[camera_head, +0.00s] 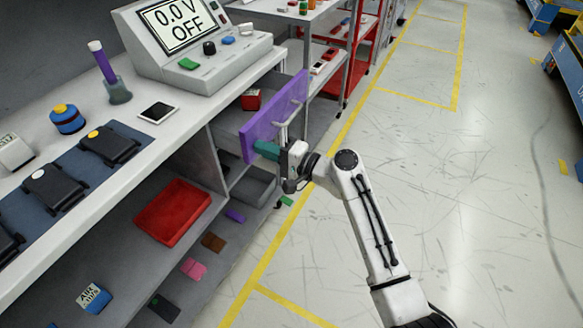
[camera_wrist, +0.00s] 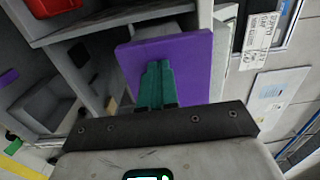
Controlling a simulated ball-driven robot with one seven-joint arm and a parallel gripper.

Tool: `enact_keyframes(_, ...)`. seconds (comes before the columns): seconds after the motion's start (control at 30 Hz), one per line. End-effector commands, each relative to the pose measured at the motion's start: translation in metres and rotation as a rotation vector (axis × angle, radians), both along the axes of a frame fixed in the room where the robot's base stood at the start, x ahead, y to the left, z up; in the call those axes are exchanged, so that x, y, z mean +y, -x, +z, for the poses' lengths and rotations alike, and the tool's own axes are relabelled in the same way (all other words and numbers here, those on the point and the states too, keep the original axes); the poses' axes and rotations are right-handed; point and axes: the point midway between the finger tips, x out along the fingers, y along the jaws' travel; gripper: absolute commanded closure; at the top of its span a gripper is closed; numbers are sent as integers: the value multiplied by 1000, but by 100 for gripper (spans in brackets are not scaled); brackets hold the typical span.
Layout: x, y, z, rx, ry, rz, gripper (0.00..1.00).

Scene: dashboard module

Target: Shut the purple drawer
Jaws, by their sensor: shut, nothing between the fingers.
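The purple drawer front (camera_head: 272,118) stands out from under the bench top, so the drawer is open. Its grey box behind the front holds a red block (camera_head: 252,98). A pale bar handle (camera_head: 288,112) shows on the front. My gripper (camera_head: 262,149) is at the lower part of the purple front, its green fingers shut and empty. In the wrist view the shut fingers (camera_wrist: 157,72) overlap the purple front (camera_wrist: 190,62); I cannot tell whether they touch it.
A red tray (camera_head: 172,212) and several small coloured boxes lie on shelves below. The bench top (camera_head: 110,195) carries a meter console (camera_head: 195,45), a screwdriver in a holder (camera_head: 104,68) and dark devices. Open floor (camera_head: 450,180) lies to the right.

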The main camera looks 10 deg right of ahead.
Motion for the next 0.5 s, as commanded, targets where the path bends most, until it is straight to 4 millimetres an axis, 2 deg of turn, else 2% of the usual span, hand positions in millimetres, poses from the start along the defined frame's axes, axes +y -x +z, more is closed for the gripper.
enact_keyframes(0.03,13,-8,-7,-3,1,4,100)
enact_keyframes(0.2,45,-31,-7,-2,0,4,100)
enact_keyframes(0.5,79,-57,-3,0,0,1,100)
